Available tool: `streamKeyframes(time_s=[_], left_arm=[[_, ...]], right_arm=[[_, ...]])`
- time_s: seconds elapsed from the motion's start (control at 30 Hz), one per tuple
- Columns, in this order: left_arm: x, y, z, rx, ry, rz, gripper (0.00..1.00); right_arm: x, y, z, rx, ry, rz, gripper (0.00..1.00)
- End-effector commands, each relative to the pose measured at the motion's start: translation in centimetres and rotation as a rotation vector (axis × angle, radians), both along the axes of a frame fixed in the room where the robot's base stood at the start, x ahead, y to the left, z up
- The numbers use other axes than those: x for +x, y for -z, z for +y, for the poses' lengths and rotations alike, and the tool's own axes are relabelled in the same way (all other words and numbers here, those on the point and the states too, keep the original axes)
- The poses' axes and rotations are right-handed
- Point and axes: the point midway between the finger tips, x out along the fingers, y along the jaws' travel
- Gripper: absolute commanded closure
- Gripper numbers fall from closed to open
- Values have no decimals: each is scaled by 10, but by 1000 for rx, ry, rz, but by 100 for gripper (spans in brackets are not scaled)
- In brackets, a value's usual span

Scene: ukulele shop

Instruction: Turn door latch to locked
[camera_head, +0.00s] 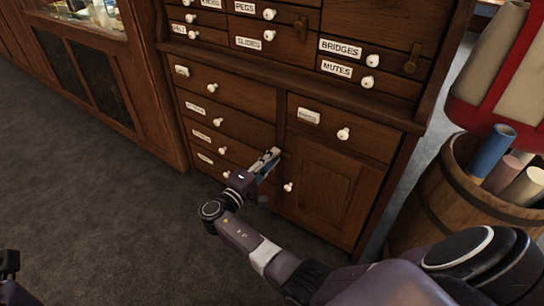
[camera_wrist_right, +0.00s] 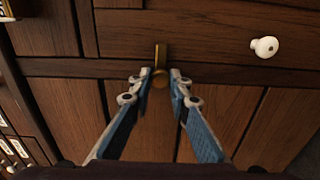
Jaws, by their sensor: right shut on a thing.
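The brass door latch (camera_wrist_right: 161,56) stands upright on the wooden frame above the cabinet door (camera_head: 322,197), seen in the right wrist view. My right gripper (camera_wrist_right: 161,76) is shut on the latch's lower end, one fingertip on each side. In the head view my right gripper (camera_head: 272,155) is at the upper left of the door and hides the latch there. The door is closed and has a white knob (camera_head: 289,187). A dark part at the far left edge of the head view seems to belong to my left arm; its fingers cannot be made out.
A drawer (camera_head: 335,125) with a white knob sits above the door, and labelled drawers (camera_head: 225,125) stand to its left. A wooden barrel (camera_head: 455,200) with rolled tubes stands close on the right. Open grey carpet (camera_head: 90,190) lies in front and left.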

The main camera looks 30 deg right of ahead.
Motion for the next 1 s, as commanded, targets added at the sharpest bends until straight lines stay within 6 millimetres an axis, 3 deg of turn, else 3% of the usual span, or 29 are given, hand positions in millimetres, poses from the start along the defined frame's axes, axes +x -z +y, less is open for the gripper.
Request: streamKeyframes(time_s=[0.53, 0.57, 0.7, 1.0], left_arm=[[0, 0, 0, -2, 1, 2, 100], [0, 0, 0, -2, 1, 2, 100], [0, 0, 0, -1, 1, 3, 100], [1, 2, 0, 4, 0, 11, 100]], right_arm=[[2, -2, 0, -10, -6, 17, 100], [2, -2, 0, -10, -5, 17, 80], [2, -1, 0, -10, -4, 17, 66], [0, 0, 3, -9, -3, 19, 66]])
